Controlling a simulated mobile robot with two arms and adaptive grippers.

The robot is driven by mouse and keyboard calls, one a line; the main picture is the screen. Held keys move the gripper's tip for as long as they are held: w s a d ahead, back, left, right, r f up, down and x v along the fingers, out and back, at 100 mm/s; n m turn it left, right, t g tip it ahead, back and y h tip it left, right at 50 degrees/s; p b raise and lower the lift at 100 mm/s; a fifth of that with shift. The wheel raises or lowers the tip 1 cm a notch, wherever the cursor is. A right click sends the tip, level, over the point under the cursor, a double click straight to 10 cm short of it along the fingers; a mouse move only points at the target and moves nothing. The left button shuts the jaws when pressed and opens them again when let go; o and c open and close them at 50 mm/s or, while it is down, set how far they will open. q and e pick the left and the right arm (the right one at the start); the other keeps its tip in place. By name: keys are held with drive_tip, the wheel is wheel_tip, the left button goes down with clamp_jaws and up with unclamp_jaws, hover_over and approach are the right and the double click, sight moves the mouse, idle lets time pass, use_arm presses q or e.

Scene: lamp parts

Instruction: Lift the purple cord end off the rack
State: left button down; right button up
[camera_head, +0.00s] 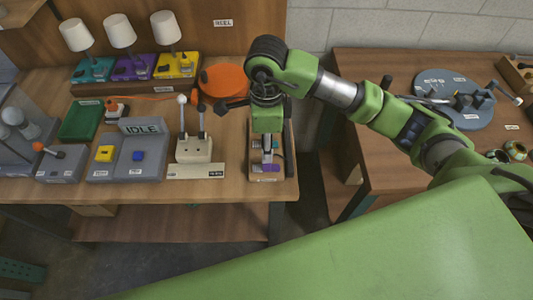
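The purple cord end (270,168) lies near the front of a narrow wooden rack (266,179) at the right end of the left table. My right gripper (268,158) points down over this rack, right at the purple cord end, and hides part of it. Its fingers are too small and overlapped to tell whether they are open or shut, or whether they touch the cord end. Other pieces in the rack are mostly hidden behind the gripper. My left gripper is not in view.
A beige box with two upright levers (194,150) stands left of the rack. An orange disc (224,80) lies behind. A grey IDLE panel (141,126), a green tray (80,121) and three lamps (120,31) are farther left. A gap separates the right table (390,170).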

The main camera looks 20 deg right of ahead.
sight(264, 167)
wheel_tip(264, 167, down, 7)
drive_tip(key=shift+f+p, duration=0.1)
drive_tip(key=shift+p, duration=0.65)
clamp_jaws()
drive_tip(key=c, duration=0.7)
unclamp_jaws()
drive_tip(key=shift+c, duration=0.2)
clamp_jaws()
drive_tip(key=shift+r+p, duration=0.45)
drive_tip(key=shift+r, duration=0.6)
drive_tip(key=shift+r+p, duration=0.5)
drive_tip(key=shift+r, duration=0.5)
drive_tip(key=shift+r, duration=0.15)
